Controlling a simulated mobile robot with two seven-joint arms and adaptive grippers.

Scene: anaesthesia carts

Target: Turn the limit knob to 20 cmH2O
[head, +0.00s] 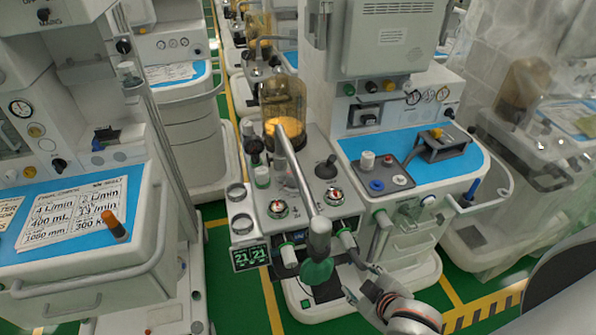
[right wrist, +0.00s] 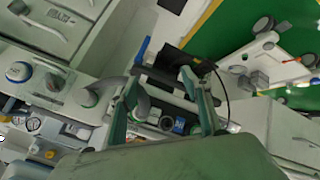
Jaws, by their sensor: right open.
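The centre cart's grey top panel (head: 300,232) carries a black knob (head: 326,168) and two round dials with red marks, a left dial (head: 278,208) and a right dial (head: 334,196). Their labels and settings are too small to read, so I cannot tell which is the limit knob. My right gripper (head: 354,279) is open, low in front of the panel, below and apart from the dials. In the right wrist view its two fingers (right wrist: 164,103) are spread, with cart parts behind them. My left gripper is not in view.
A grey tube arm (head: 300,180) slopes over the panel, with a green bag (head: 318,270) at its front end. A display (head: 252,257) reads 21 and 21. Amber bellows (head: 284,100) stand behind. Another cart (head: 90,215) stands at left; green floor (head: 240,300) shows between.

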